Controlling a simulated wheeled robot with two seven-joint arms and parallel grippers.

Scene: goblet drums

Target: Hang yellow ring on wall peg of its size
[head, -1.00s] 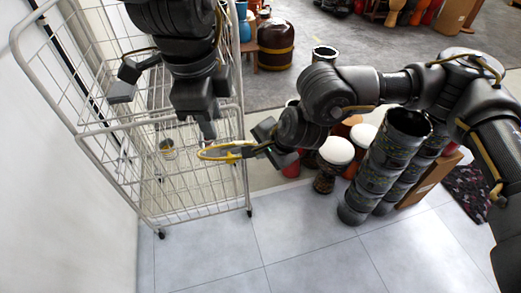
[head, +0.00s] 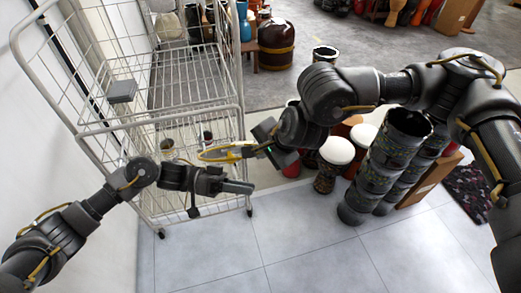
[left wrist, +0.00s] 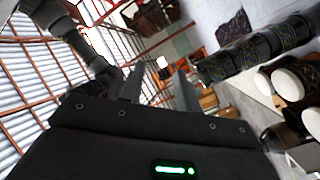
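The yellow ring (head: 222,153) is seen nearly edge-on in the head view, in front of the wire cart. My right gripper (head: 262,147) is closed on the ring's right end and holds it in the air. My left gripper (head: 222,197) is below the ring and apart from it, beside the cart's lower right corner. In the left wrist view its two fingers (left wrist: 158,88) stand apart with nothing gripped between them. I cannot make out a wall peg in either view.
The white wire cart (head: 92,130) stands at the left by the white wall (head: 40,130). A dark grey block (head: 121,91) shows at its side. Stacked dark drums (head: 378,175) and a white-topped drum (head: 336,151) stand right of centre. The tiled floor (head: 310,245) in front is clear.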

